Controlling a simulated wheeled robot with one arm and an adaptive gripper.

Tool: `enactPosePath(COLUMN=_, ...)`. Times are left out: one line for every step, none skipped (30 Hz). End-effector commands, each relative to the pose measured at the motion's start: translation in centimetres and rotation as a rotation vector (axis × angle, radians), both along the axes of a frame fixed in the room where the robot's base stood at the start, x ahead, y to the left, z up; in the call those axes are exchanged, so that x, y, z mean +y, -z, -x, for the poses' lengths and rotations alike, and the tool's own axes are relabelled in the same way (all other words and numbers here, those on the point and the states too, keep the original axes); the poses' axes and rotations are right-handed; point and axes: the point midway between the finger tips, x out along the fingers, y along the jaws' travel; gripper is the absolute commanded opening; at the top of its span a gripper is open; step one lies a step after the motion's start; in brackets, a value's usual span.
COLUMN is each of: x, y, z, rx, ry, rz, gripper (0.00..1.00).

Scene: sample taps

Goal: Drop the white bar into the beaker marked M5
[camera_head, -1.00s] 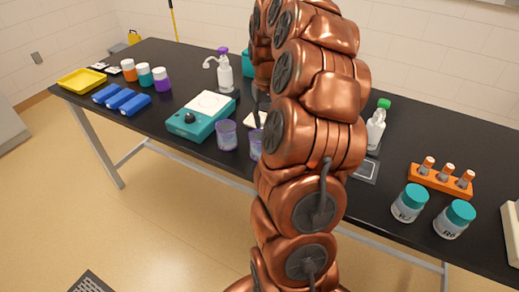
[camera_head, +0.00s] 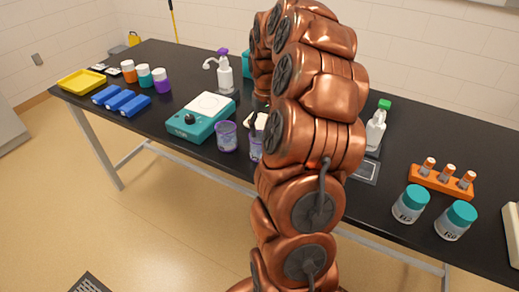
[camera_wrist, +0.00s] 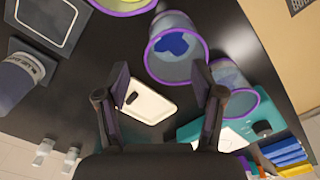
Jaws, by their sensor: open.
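In the wrist view my gripper (camera_wrist: 161,70) is open and empty, its two dark fingers apart above a small white tray (camera_wrist: 160,108). A small dark piece (camera_wrist: 132,98) shows on the tray beside the left finger. I cannot make out a white bar against the pale tray. A purple-rimmed beaker with blue contents (camera_wrist: 175,48) stands just beyond the tray, another (camera_wrist: 235,82) stands to the right, and a third with yellowish contents (camera_wrist: 124,4) is cut off at the top. In the head view two beakers show (camera_head: 226,136) (camera_head: 256,147). No M5 mark is readable.
A teal device with a white plate (camera_head: 203,117) stands left of the beakers. A wash bottle (camera_head: 224,72) is behind it. Teal-lidded jars (camera_head: 410,204) and an orange rack (camera_head: 441,180) stand right. My arm hides the middle of the black table.

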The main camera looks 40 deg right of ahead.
Motion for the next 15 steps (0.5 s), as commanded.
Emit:
enactPosePath(x=0.0, y=0.0, z=0.0, rx=0.000, ry=0.000, rz=0.000, gripper=0.68)
enactPosePath(x=0.0, y=0.0, z=0.0, rx=0.000, ry=0.000, rz=0.000, gripper=0.68)
enactPosePath(x=0.0, y=0.0, z=0.0, rx=0.000, ry=0.000, rz=0.000, gripper=0.68)
enactPosePath(x=0.0, y=0.0, z=0.0, rx=0.000, ry=0.000, rz=0.000, gripper=0.68)
enactPosePath(x=0.0, y=0.0, z=0.0, rx=0.000, ry=0.000, rz=0.000, gripper=0.68)
enactPosePath(x=0.0, y=-0.1, z=0.0, rx=0.000, ry=0.000, rz=0.000, gripper=0.68)
enactPosePath(x=0.0, y=-0.2, z=0.0, rx=0.000, ry=0.000, rz=0.000, gripper=0.68)
enactPosePath(x=0.0, y=-0.3, z=0.0, rx=-0.001, ry=0.000, rz=0.000, gripper=0.68)
enactPosePath(x=0.0, y=-0.6, z=0.0, rx=-0.001, ry=0.000, rz=0.000, gripper=0.68)
enactPosePath(x=-0.1, y=-0.9, z=-0.1, rx=-0.001, ry=0.000, rz=0.002, gripper=0.68)
enactPosePath(x=-0.1, y=-1.2, z=-0.1, rx=-0.002, ry=0.000, rz=0.002, gripper=0.68)
enactPosePath(x=-0.1, y=-1.8, z=-0.1, rx=-0.004, ry=0.000, rz=0.003, gripper=0.68)
enactPosePath(x=-0.1, y=-2.3, z=-0.2, rx=-0.005, ry=0.000, rz=0.005, gripper=0.68)
enactPosePath(x=-0.1, y=-2.8, z=-0.2, rx=-0.005, ry=0.000, rz=0.005, gripper=0.68)
enactPosePath(x=-0.1, y=-3.5, z=-0.1, rx=-0.005, ry=0.000, rz=0.004, gripper=0.68)
